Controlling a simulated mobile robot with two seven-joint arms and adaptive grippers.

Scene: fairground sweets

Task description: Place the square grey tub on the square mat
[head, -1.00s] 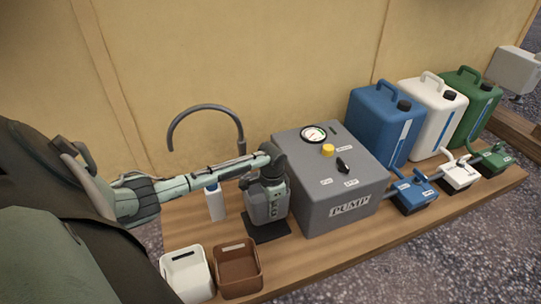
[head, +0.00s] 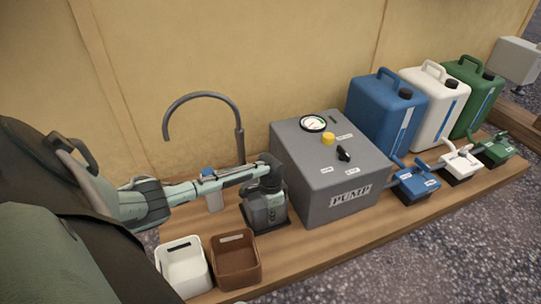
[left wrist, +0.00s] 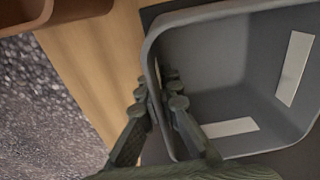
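The square grey tub (head: 262,211) is at the middle of the counter in the head view, over the dark square mat (head: 287,223), whose edges show around it. It looks upright and on or very close to the mat; I cannot tell if it touches fully. My left gripper (head: 268,186) reaches it from the left. In the left wrist view the grey tub (left wrist: 235,70) looks empty with white labels. There my left gripper (left wrist: 158,100) pinches the tub's near wall, one finger inside and one outside. My right gripper is not in view.
A white tub (head: 185,285) and a brown tub (head: 235,275) stand left of the mat. The grey pump box (head: 310,170) stands close on its right. Jerrycans (head: 385,115) stand at the right.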

